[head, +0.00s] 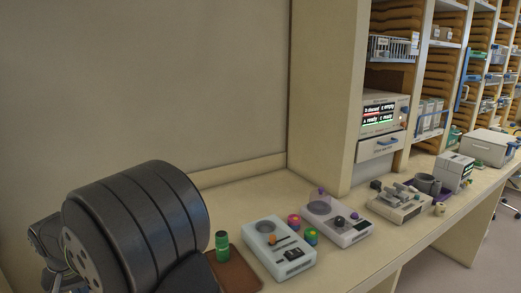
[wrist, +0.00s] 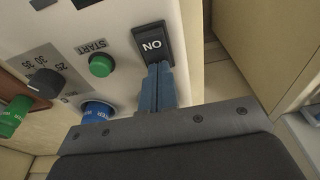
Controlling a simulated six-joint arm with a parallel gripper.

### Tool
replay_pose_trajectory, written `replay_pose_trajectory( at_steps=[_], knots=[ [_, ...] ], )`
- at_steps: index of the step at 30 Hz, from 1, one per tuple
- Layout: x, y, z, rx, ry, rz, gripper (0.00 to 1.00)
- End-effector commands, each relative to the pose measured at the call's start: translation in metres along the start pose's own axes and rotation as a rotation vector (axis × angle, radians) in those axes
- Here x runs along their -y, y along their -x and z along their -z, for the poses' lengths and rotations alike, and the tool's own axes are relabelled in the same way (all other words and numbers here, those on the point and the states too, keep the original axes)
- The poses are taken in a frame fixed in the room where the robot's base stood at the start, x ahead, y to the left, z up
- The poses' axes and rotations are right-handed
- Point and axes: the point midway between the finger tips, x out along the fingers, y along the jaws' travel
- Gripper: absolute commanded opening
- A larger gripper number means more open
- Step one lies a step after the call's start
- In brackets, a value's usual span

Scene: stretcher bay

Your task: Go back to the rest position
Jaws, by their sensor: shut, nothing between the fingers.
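My gripper (wrist: 161,68) shows in the wrist view with its two blue fingers pressed together and nothing between them. The fingertips are at the lower edge of a black rocker switch (wrist: 152,42) marked ON, which reads upside down here. I cannot tell whether they touch it. The switch sits on a white panel (wrist: 115,22). In the head view a large dark part of my arm (head: 135,235) fills the lower left, and the gripper's fingers cannot be made out there.
The panel also carries a green START button (wrist: 101,65) and a black dial (wrist: 46,82). A blue round part (wrist: 97,110) is close to the fingers. In the head view a green jar (head: 222,245) and a pale device (head: 290,268) stand near my arm.

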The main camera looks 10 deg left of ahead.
Motion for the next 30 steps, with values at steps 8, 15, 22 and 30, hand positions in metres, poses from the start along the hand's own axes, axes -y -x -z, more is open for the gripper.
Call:
replay_pose_trajectory(
  at_steps=[8,15,22,30],
  knots=[
    [0.000,0.006,0.001,-0.002,0.000,0.001,0.00],
    [0.000,0.043,0.007,-0.004,-0.001,0.002,0.00],
    [-0.001,0.049,0.006,0.006,0.000,-0.003,0.00],
    [0.000,-0.005,-0.002,0.004,0.001,-0.002,0.00]
  ],
)
